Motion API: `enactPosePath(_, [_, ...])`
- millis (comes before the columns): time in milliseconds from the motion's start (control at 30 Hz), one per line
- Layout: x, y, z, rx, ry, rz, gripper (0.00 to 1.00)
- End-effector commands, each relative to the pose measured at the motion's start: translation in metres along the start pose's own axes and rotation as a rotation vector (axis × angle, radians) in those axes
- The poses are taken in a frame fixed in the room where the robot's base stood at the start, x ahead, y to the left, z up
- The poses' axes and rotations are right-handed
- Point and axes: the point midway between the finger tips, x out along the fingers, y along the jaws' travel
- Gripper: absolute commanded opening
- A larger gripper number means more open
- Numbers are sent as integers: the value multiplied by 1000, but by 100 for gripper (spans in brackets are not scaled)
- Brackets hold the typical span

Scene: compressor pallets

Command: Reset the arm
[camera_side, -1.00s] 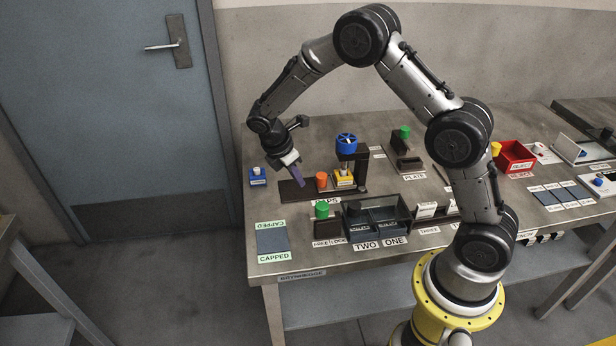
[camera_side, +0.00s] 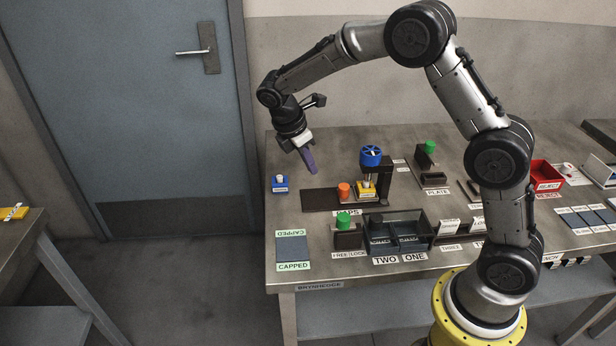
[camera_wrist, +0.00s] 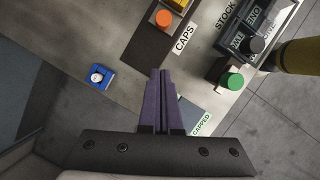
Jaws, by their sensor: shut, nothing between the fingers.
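My gripper (camera_side: 311,160) hangs above the left end of the workbench, clear of everything on it. Its purple fingers are shut together with nothing between them, and they also show in the wrist view (camera_wrist: 166,82). My arm reaches up and over from the yellow base. Below and left of the fingers, a blue block with a white top (camera_side: 280,183) sits on the bench. It also shows in the wrist view (camera_wrist: 99,76).
The dark CAPS strip (camera_side: 318,202) has an orange cap (camera_side: 344,190). A blue handwheel (camera_side: 371,155) stands behind it. A green cap (camera_side: 343,220), black TWO/ONE bins (camera_side: 397,218) and the CAPPED mat (camera_side: 292,249) are nearer the front. A red bin (camera_side: 547,174) is right.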

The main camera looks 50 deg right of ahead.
Motion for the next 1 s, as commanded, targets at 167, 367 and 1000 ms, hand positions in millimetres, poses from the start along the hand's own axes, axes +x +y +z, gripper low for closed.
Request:
enactPosePath(167, [-57,-6,29,57,52,106,0])
enactPosePath(367, [-118,-54,68,185,156,208,0])
enactPosePath(1000, [-133,-259,104,962,647,234,0])
